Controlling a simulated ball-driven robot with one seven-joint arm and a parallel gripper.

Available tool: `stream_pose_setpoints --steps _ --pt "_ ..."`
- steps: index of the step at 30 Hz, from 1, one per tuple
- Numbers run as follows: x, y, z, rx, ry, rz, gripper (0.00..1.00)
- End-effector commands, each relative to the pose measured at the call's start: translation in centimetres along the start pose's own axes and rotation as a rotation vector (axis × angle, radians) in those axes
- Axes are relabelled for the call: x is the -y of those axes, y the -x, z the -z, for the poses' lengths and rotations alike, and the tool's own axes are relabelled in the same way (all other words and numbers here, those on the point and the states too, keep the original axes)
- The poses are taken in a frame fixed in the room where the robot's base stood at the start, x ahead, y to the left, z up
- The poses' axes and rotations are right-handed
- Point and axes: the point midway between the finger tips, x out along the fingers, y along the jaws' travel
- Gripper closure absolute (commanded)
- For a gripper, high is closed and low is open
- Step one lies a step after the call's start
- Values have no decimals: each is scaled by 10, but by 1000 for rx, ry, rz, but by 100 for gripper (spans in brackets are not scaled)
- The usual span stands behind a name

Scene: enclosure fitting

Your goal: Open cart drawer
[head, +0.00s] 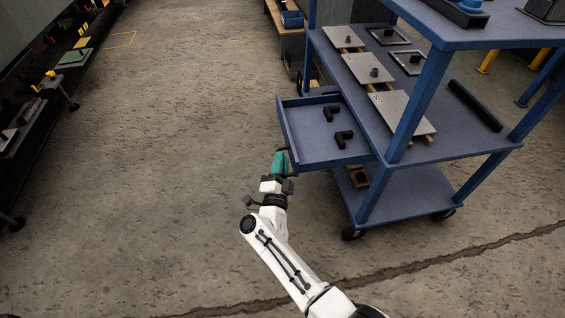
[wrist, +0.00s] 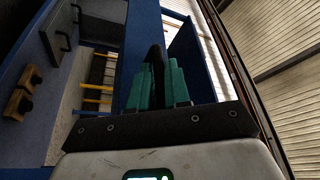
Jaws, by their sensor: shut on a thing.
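The blue cart (head: 407,118) stands at the right in the head view. Its drawer (head: 312,158) is pulled out to the left from below the middle shelf, and two black angled parts (head: 337,113) lie inside it. My gripper (head: 280,158) is at the drawer's front left face. In the wrist view my gripper's teal fingers (wrist: 158,85) are shut on the black drawer handle (wrist: 156,62), which stands up between them. The drawer's blue front (wrist: 185,50) shows just behind. The far end of the handle is partly hidden by the fingers.
The cart's middle shelf carries several grey plates (head: 368,68) and a black bar (head: 475,105). A small wooden block (head: 358,177) lies on the lower shelf. A dark bench (head: 40,100) runs along the left. The floor (head: 160,150) between is clear.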

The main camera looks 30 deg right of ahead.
Motion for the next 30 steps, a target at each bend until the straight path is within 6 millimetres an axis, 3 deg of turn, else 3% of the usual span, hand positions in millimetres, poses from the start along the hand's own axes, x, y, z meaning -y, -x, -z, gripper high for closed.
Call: stream_pose_setpoints --steps 1,2,3,14,30 --pt "-2 1 0 2 1 -3 100" --pt "-2 1 0 2 1 -3 81" --pt "-2 1 0 2 1 -3 77" --pt "0 8 0 3 1 -1 77" --pt "0 97 0 4 1 -1 77"
